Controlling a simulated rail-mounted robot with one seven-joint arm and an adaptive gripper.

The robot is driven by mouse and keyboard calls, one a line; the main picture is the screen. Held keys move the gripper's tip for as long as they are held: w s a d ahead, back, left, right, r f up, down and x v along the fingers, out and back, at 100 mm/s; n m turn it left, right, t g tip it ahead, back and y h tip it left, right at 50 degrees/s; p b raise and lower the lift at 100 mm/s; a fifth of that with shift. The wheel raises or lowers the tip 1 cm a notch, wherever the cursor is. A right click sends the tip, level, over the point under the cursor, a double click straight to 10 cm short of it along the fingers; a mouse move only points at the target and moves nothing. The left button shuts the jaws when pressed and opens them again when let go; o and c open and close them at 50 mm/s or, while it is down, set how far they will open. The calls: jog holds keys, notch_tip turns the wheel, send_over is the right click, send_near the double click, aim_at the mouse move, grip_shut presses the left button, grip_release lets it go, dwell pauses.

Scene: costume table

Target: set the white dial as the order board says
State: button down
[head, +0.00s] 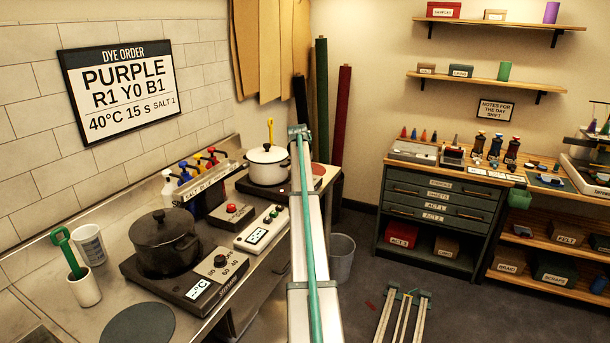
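The order board (122,82) on the left wall reads DYE ORDER, PURPLE, R1 Y0 B1, 40°C, 15 s, SALT 1. A lidded black pot (163,243) stands on this plate. No gripper fingers can be made out.
A white pot (268,164) stands on a second burner farther back. Between lie a red-button box (233,210), a white timer-like panel (260,232) and a rack of coloured-top bottles (202,188). My long white-and-teal structure crosses mid-view. A green-handled tool stands in a white cup (84,287).

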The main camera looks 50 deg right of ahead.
jog(key=c, duration=0.8)
grip_release()
jog(key=shift+r, duration=0.1)
jog(key=v, duration=1.1)
jog(key=shift+s+a+r, duration=0.1)
jog(key=shift+r, duration=0.3)
